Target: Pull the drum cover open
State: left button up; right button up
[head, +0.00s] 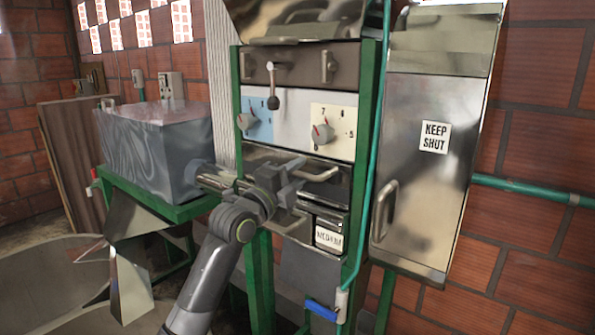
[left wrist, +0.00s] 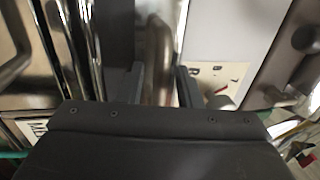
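A shiny metal cover (head: 262,158) with a bar handle (head: 322,175) sits below the dial panel on the green-framed machine; I take it for the drum cover. It looks closed. My left gripper (head: 292,184) reaches in from the left and stands at the left end of this handle. In the left wrist view, a rounded metal bar (left wrist: 158,45) shows between the two dark fingers (left wrist: 160,85). Gaps show beside the bar, so the fingers look open around it, not closed on it. My wrist hides part of the cover. My right gripper is not in view.
A drawer labelled MEDIUM (head: 329,238) sits just below the handle. A tall metal door marked KEEP SHUT (head: 425,180) stands to the right. Two dials (head: 322,134) and a small lever (head: 272,88) are above. A grey metal box (head: 155,150) stands at the left.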

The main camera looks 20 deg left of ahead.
pick_arm(q)
grip_shut()
dwell(0.4)
